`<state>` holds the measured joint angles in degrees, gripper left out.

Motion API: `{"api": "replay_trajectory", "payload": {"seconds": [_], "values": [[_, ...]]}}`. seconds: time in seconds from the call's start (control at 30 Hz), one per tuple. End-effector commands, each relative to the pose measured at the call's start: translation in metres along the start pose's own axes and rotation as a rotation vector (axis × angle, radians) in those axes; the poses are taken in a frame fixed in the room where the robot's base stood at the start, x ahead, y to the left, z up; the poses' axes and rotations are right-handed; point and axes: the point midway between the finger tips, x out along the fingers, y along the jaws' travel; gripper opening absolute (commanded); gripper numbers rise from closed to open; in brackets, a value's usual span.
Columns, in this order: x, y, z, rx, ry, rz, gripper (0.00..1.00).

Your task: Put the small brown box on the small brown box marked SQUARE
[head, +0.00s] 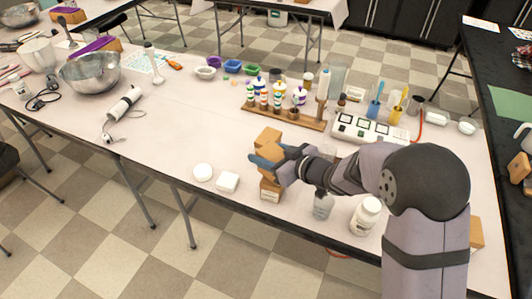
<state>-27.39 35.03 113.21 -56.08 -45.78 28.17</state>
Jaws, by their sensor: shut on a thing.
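My gripper (268,162), with blue fingers, is shut on a small brown box (268,138) near the middle of the white table. The held box looks tilted, and the fingers and wrist hide part of it. Another small brown box (270,191) stands upright on the table just below the gripper in the picture, with a pale label on its front. The label is too small to read. The held box is over or slightly behind this labelled box, and I cannot tell whether they touch.
A round white piece (203,172) and a square white piece (228,182) lie left of the labelled box. A clear bottle (323,206) and a white jar (366,215) stand to its right. A wooden rack (283,117) of bottles stands behind. The table's left-centre is mostly clear.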

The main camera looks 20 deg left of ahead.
Motion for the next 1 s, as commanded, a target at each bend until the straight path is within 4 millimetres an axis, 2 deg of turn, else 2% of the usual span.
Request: {"api": "replay_trajectory", "payload": {"seconds": [0.17, 0.2, 0.23, 0.27, 0.67, 0.87, 1.0], "values": [[0.002, 0.000, 0.004, 0.000, 0.001, 0.000, 0.23], [0.001, 0.000, 0.003, 0.000, 0.000, 0.000, 0.58], [0.001, 0.000, 0.003, 0.000, 0.000, 0.000, 0.65], [0.001, 0.000, 0.003, 0.000, 0.000, 0.000, 0.67], [-0.001, 0.000, -0.002, 0.000, 0.000, 0.001, 0.67], [-0.023, 0.001, -0.001, 0.001, 0.000, 0.002, 0.67], [-0.048, 0.002, -0.001, 0.002, 0.001, 0.005, 0.67]]}}
